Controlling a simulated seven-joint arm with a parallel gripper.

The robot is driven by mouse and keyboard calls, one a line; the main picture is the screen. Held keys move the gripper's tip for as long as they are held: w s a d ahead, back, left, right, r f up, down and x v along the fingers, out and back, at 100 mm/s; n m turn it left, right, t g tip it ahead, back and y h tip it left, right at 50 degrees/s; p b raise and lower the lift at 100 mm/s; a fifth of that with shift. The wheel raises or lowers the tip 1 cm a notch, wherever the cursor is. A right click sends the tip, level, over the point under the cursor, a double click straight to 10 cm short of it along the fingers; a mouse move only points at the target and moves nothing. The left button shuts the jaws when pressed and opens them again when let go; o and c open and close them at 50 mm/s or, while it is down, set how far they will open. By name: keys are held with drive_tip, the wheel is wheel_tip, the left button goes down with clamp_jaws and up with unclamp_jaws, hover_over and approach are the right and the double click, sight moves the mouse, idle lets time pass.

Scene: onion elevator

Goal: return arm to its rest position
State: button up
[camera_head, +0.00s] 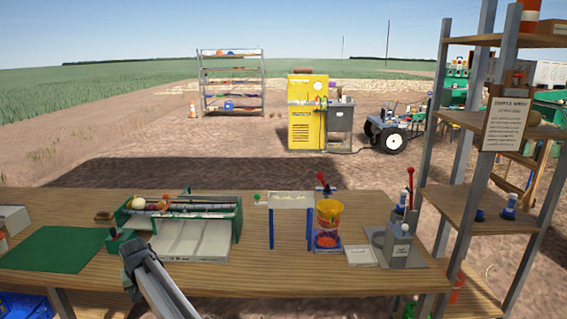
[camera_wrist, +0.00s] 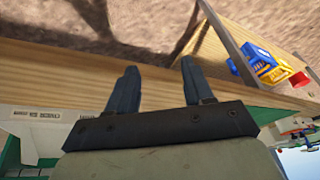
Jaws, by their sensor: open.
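My gripper (camera_wrist: 155,85) shows in the wrist view with its two dark fingers spread apart and nothing between them. The fingers reach over the wooden workbench (camera_wrist: 60,75), near its edge, with dirt ground beyond. In the head view my arm rises from the bottom, and my gripper (camera_head: 133,262) is at the front left of the bench, just in front of the green onion elevator (camera_head: 238,222). The fingertips are hard to make out there. Round onion-like items (camera_head: 138,203) lie at the elevator's upper left.
A green mat (camera_head: 55,250) lies left of my gripper. A white stand with blue legs (camera_head: 290,201), an orange-red clear container (camera_head: 328,222) and a grey lever fixture (camera_head: 400,247) stand to the right. A tall shelf (camera_head: 455,200) borders the bench at right.

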drive_tip(key=s+d+f+m+g+h, duration=0.1)
drive_tip(key=s+d+f, duration=0.1)
drive_tip(key=d+f, duration=0.8)
drive_tip(key=s+d+f+m+g+h, duration=0.1)
drive_tip(key=s+d+f, duration=0.1)
drive_tip(key=d+f, duration=0.85)
drive_tip(key=s+d+f+m+g+h, duration=0.1)
drive_tip(key=s+d+f, duration=0.4)
drive_tip(key=d, duration=0.4)
drive_tip(key=s+d+f+g, duration=0.1)
drive_tip(key=s+d+f, duration=0.1)
drive_tip(key=d+f, duration=0.6)
drive_tip(key=s+d+f+m+g, duration=0.1)
drive_tip(key=s+d+f, duration=0.2)
drive_tip(key=s+d, duration=0.35)
drive_tip(key=s+d+f+m+g, duration=0.1)
drive_tip(key=s+d+f, duration=0.2)
drive_tip(key=s+d, duration=0.4)
drive_tip(key=s+d+f+g, duration=0.1)
drive_tip(key=s+d, duration=0.4)
drive_tip(key=s, duration=0.5)
drive_tip(key=s+d+f+m+g, duration=0.1)
drive_tip(key=s+d+g, duration=0.1)
drive_tip(key=s+d, duration=0.4)
drive_tip(key=s, duration=0.3)
drive_tip(key=shift+s+m+g, duration=0.3)
drive_tip(key=shift+s, duration=0.05)
drive_tip(key=shift+d, duration=0.1)
